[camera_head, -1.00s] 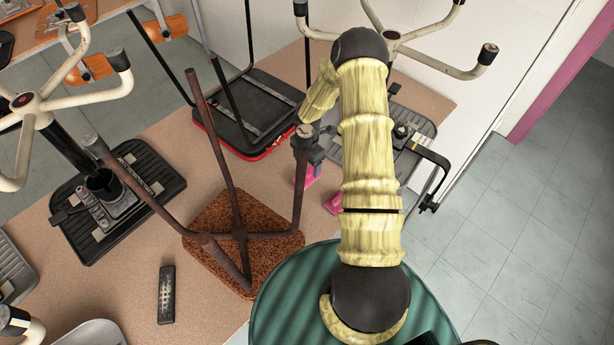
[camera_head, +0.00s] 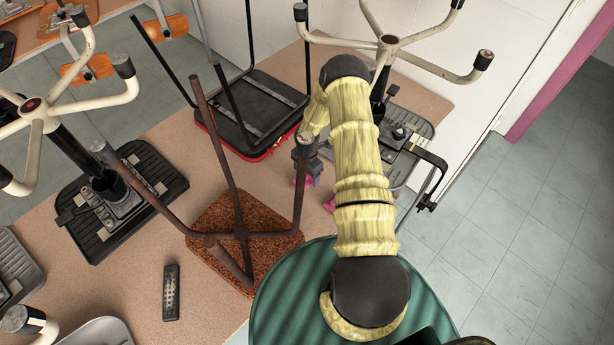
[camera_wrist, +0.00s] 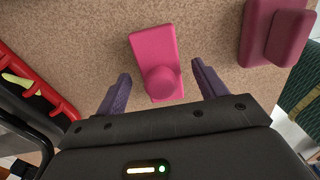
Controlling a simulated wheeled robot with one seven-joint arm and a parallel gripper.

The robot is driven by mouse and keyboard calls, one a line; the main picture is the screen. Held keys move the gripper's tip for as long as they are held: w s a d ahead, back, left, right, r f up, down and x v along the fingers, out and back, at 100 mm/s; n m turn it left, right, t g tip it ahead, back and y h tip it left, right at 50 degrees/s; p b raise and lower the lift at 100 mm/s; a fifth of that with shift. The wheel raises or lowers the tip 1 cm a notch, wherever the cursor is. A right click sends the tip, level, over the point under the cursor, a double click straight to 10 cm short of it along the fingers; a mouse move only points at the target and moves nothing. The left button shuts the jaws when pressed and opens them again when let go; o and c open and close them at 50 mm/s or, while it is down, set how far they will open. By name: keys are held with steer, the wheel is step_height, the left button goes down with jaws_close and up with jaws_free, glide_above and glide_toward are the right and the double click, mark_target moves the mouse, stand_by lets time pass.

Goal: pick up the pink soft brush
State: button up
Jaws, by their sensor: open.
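A bright pink block with a round knob, seemingly the pink soft brush (camera_wrist: 152,42), lies on the tan tabletop in the wrist view. Its knob end sits between the two purple fingers of my gripper (camera_wrist: 161,72), with a gap on each side. My gripper is open and holds nothing. In the head view my gripper (camera_head: 306,180) points down over the table, and its fingers partly hide the brush (camera_head: 297,182). A darker pink stepped block (camera_wrist: 258,32) lies to the right in the wrist view; a bit of it shows beside my arm in the head view (camera_head: 330,204).
An upturned stool with a brown speckled seat (camera_head: 215,220) and rusty legs stands just left of my gripper. A black seat with a red edge (camera_head: 250,110) lies behind. A grey ridged seat with a metal post (camera_head: 410,125) is at right. A dark remote (camera_head: 171,292) lies front left.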

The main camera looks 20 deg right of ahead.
steer(key=shift+f, duration=0.65)
steer(key=c, duration=1.1)
step_height(320, 180, up, 10)
steer(key=b, duration=0.3)
